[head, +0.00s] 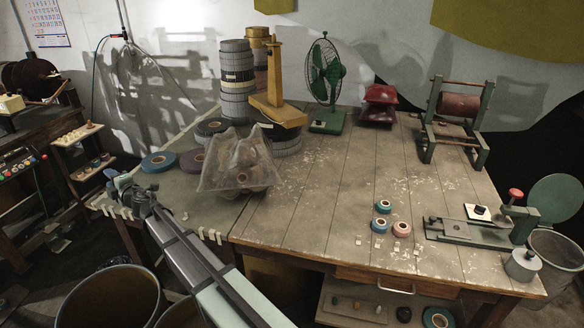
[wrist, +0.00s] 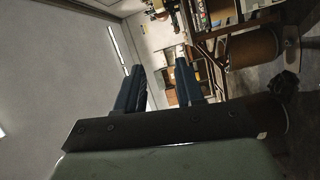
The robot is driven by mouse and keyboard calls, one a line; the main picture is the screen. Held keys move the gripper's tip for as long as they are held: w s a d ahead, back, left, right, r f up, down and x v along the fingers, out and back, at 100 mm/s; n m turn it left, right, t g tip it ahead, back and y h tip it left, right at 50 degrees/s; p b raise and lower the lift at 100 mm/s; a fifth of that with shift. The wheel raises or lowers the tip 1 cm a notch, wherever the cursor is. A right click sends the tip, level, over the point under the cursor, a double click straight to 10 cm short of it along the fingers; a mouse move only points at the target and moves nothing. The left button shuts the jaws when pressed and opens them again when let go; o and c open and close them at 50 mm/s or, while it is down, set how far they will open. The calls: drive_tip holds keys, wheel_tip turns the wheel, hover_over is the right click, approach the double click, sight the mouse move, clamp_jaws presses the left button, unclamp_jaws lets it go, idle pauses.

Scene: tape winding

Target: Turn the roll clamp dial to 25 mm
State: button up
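A bench fixture (head: 470,230) with a long flat base stands at the right front of the table. It carries a red knob (head: 515,194), a green disc (head: 556,198) and a grey metal cylinder (head: 523,265) at the table's front right corner. I cannot tell which part is the roll clamp dial, and no scale or reading is legible. My gripper (head: 130,190) is over the table's left end, far from the fixture. In the wrist view my gripper (wrist: 161,66) has its two fingers apart with nothing between them. The fixture does not show in the wrist view.
Three small tape rolls (head: 382,207) lie left of the fixture. A plastic bag (head: 240,165), stacked rolls (head: 237,80), a yellow stand (head: 276,90), a green fan (head: 326,85) and a green-framed roller (head: 457,110) stand farther back. The table's middle (head: 325,190) is mostly clear.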

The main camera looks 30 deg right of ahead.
drive_tip(key=w+d+r+m+t+h, duration=0.1)
drive_tip(key=w+d+r+m+h, duration=0.1)
drive_tip(key=w+d+r+m, duration=0.5)
drive_tip(key=w+d+r+m+h, duration=0.15)
drive_tip(key=d+r+m, duration=0.35)
drive_tip(key=d, duration=0.6)
drive_tip(key=w+d+r+m+t+h, duration=0.1)
drive_tip(key=w+d+r+m+h, duration=0.25)
drive_tip(key=d+m, duration=0.45)
drive_tip(key=s+d+m+g, duration=0.1)
drive_tip(key=d, duration=0.7)
drive_tip(key=s+d+f+n+g, duration=0.1)
drive_tip(key=s+d+f+g, duration=0.35)
drive_tip(key=s+d, duration=0.85)
drive_tip(key=s+d+f+g, duration=0.4)
drive_tip(key=s+d+f, duration=0.15)
drive_tip(key=d, duration=1.65)
drive_tip(key=s+d+f+n+g, duration=0.1)
drive_tip(key=s+d+f+g, duration=0.3)
drive_tip(key=s+d, duration=0.95)
drive_tip(key=g+h, duration=0.2)
drive_tip(key=g, duration=0.7)
approach(480, 209)
drive_tip(key=shift+n, duration=0.3)
drive_tip(key=x, duration=0.7)
drive_tip(key=shift+w+d+f, duration=0.25)
drive_tip(key=shift+w, duration=0.15)
